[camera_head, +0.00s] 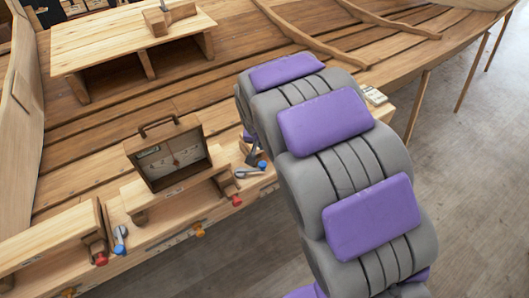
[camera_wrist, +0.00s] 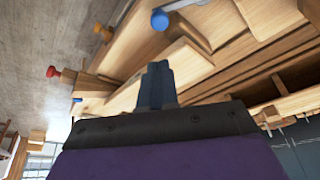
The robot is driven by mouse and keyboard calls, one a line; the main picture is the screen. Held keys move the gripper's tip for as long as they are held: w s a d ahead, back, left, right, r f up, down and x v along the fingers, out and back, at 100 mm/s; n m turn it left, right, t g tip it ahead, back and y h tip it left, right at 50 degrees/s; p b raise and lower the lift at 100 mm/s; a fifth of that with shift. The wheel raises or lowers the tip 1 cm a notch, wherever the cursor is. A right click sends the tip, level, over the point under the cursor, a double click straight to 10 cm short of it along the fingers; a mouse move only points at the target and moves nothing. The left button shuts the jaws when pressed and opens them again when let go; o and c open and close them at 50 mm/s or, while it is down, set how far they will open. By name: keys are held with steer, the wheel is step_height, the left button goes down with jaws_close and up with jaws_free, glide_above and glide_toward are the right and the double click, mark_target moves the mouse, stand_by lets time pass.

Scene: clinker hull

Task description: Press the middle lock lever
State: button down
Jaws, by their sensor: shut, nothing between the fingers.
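A silver lock lever with a blue knob (camera_head: 262,165) lies on the hull's edge, right of the meter box. Its blue knob shows at the top of the wrist view (camera_wrist: 160,20). A second blue-tipped lever (camera_head: 120,238) is farther left, by the front planks. I cannot tell which of them is the middle one. My gripper (camera_head: 252,159) is a dark shape close to the right-hand lever's knob, partly hidden by my arm. In the wrist view my gripper (camera_wrist: 157,68) is shut and empty, its tips apart in the picture from the blue knob.
A wooden meter box (camera_head: 168,152) with a handle stands left of my gripper. Red knobs (camera_head: 236,200) and an orange knob (camera_head: 199,230) stick out of the edge. A wooden bench (camera_head: 120,40) stands behind. The grey floor (camera_head: 470,190) at right is clear.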

steer(key=shift+a, duration=0.15)
steer(key=x, duration=0.9)
steer(key=shift+s, duration=0.1)
steer(key=shift+w+a+f, duration=0.15)
steer(key=shift+w+f, duration=0.05)
steer(key=shift+f, duration=0.3)
